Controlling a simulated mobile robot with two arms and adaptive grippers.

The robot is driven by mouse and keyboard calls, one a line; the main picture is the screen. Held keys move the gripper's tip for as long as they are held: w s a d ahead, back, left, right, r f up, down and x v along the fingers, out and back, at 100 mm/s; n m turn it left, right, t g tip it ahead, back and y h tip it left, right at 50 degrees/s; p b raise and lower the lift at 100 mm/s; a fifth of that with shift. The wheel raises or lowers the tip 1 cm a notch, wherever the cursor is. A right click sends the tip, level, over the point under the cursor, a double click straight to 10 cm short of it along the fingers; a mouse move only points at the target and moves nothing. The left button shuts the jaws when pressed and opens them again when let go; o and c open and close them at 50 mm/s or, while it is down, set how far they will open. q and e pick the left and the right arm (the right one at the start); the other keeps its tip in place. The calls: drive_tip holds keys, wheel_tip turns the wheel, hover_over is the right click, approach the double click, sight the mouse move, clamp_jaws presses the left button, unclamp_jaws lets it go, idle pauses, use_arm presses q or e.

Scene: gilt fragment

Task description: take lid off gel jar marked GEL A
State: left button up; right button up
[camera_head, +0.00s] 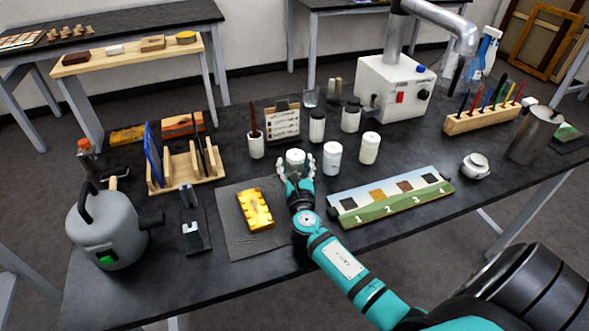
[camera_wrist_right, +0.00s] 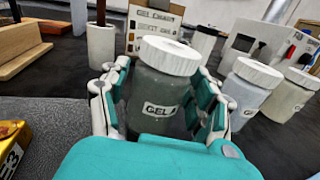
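The gel jar (camera_head: 295,157) stands upright on the black table with its white lid (camera_wrist_right: 170,55) on. In the right wrist view its grey-green body carries a label (camera_wrist_right: 160,110) reading "GEL"; the letter after that is not clear. My right gripper (camera_head: 295,168) reaches in level from the near side, with one finger on each side of the jar. The fingers look spread, and I see no firm contact. In the wrist view the right gripper (camera_wrist_right: 163,95) frames the jar body below the lid. My left gripper is not in view.
Two similar white-lidded jars (camera_head: 332,158) (camera_head: 369,147) stand just right. A white cup (camera_head: 256,145) and a card stand (camera_head: 283,121) are behind left. A gilt fragment (camera_head: 256,209) lies on a grey mat (camera_head: 240,242) in front; a numbered strip (camera_head: 350,214) lies to the right.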

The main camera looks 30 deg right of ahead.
sight(296, 161)
drive_tip(key=c, duration=1)
drive_tip(key=shift+r, duration=0.1)
drive_tip(key=shift+r+p, duration=0.3)
drive_tip(key=shift+r, duration=0.3)
wheel_tip(296, 161, up, 2)
drive_tip(key=shift+r+p, duration=0.2)
drive_tip(key=shift+p, duration=0.15)
drive_tip(key=s+a, duration=0.1)
drive_tip(key=s, duration=0.4)
drive_tip(key=s+a+r+b, duration=0.1)
drive_tip(key=s, duration=0.4)
drive_tip(key=s+a, duration=0.1)
drive_tip(key=s, duration=0.4)
drive_tip(key=shift+s+a+r+b, duration=0.15)
drive_tip(key=shift+s+a+b, duration=0.15)
drive_tip(key=shift+a+b, duration=0.1)
